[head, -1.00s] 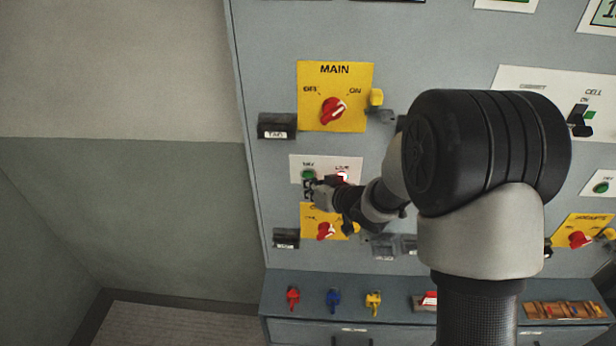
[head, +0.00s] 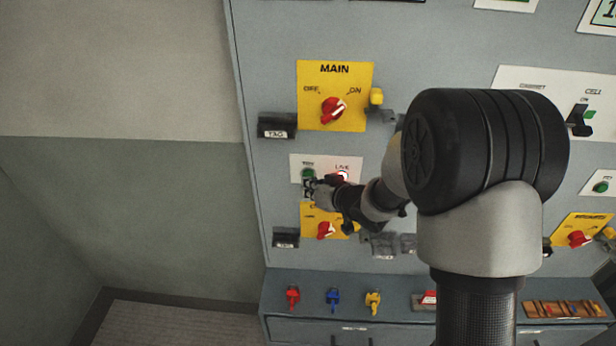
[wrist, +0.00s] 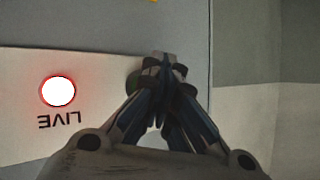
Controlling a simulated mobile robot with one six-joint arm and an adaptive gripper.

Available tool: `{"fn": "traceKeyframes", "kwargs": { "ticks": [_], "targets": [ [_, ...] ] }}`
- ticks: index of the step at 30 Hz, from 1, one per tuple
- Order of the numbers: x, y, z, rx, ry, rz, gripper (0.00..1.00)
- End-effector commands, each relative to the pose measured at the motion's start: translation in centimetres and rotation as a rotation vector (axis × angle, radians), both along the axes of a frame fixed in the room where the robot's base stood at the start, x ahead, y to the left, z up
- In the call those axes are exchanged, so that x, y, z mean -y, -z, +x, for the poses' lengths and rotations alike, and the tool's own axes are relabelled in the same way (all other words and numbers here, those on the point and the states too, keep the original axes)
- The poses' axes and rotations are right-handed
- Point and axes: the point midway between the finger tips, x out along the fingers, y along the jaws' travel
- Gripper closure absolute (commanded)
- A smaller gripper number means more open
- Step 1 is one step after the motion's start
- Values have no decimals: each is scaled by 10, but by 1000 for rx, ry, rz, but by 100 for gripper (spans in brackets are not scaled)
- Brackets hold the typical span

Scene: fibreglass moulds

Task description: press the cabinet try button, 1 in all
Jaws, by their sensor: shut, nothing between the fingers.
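The green try button (head: 308,173) sits on a white label plate (head: 325,160) on the grey cabinet, left of the lit red-rimmed LIVE lamp (head: 342,175). My gripper (head: 309,187) is shut and empty, its fingertips at the button's lower edge in the head view. The LIVE lamp (wrist: 58,91) glows white there. I cannot tell whether the fingertips touch the button.
A yellow MAIN panel with a red rotary switch (head: 333,109) is above. Another red switch (head: 326,230) is below, partly behind my gripper. A ledge with red, blue (head: 333,299) and yellow padlock-like items juts out at the bottom. Free wall lies left of the cabinet.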

Motion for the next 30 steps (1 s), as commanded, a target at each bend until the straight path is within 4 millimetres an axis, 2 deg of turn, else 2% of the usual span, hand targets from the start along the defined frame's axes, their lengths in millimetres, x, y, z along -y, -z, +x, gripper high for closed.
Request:
{"fn": "traceKeyframes", "kwargs": {
  "ticks": [6, 17, 30],
  "targets": [
    [-1, 0, -10, 1, 0, 0, 100],
    [-1, 0, -14, 0, -1, 0, 100],
    [-2, 1, -55, 0, 0, 0, 100]
  ]
}}
